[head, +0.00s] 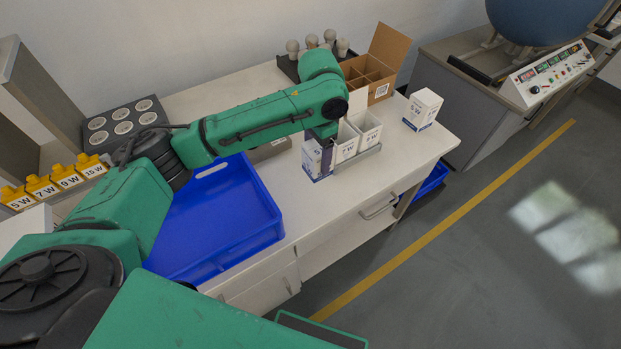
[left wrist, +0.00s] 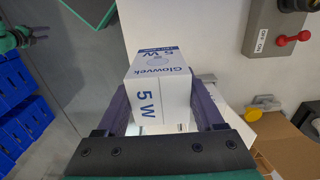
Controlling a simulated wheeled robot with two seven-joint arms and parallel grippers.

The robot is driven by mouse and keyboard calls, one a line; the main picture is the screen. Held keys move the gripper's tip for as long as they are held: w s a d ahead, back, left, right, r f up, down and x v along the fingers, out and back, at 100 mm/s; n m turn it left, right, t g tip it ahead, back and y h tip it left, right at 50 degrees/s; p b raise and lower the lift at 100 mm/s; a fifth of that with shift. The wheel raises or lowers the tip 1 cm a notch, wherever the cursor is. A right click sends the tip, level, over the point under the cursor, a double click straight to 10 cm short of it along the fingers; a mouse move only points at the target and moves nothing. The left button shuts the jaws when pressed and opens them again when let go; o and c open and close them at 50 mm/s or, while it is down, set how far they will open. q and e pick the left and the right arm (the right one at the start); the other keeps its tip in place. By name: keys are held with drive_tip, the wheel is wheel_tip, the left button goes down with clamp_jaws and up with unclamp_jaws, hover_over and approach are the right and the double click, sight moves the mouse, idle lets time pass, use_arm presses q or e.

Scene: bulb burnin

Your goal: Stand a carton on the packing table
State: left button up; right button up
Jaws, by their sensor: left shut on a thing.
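My left gripper (head: 322,137) reaches over the packing table (head: 290,200) and is shut on a white and blue carton (head: 316,160). In the left wrist view the carton (left wrist: 160,82) sits between the two fingers (left wrist: 160,106) and reads "Glowvek" and "5 W". It looks upright; whether its base touches the table I cannot tell. Another 5 W carton (head: 422,109) stands alone near the table's right end.
A large blue tray (head: 215,220) lies left of the cartons. At the back are a cardboard box with dividers (head: 380,85) and a dark holder with bulbs (head: 290,68). A dark tray with round pockets (head: 125,122) lies at left. Bare tabletop shows in front of the cartons.

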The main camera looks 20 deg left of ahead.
use_arm(q)
drive_tip(key=f, duration=0.6)
drive_tip(key=w+f, duration=0.1)
drive_tip(key=f, duration=0.2)
drive_tip(key=shift+a+f+p, duration=0.1)
drive_tip(key=shift+a+p, duration=0.1)
drive_tip(key=shift+p, duration=0.15)
wheel_tip(320, 180, down, 3)
drive_tip(key=shift+s+d, duration=0.1)
drive_tip(key=shift+s, duration=0.05)
drive_tip(key=shift+f, duration=0.45)
use_arm(e)
drive_tip(key=shift+w+a+r, duration=0.2)
drive_tip(key=shift+w+r, duration=0.15)
drive_tip(key=shift+w, duration=0.3)
drive_tip(key=shift+w+a+r, duration=0.15)
drive_tip(key=shift+w+r, duration=0.15)
drive_tip(key=shift+w, duration=0.3)
use_arm(q)
drive_tip(key=o, duration=1.4)
drive_tip(key=shift+r, duration=0.25)
wheel_tip(320, 180, up, 12)
drive_tip(key=shift+f+b, duration=0.1)
drive_tip(key=shift+b, duration=0.35)
use_arm(e)
drive_tip(key=shift+w+d+f, duration=0.15)
drive_tip(key=shift+d+f, duration=0.05)
drive_tip(key=shift+f, duration=0.3)
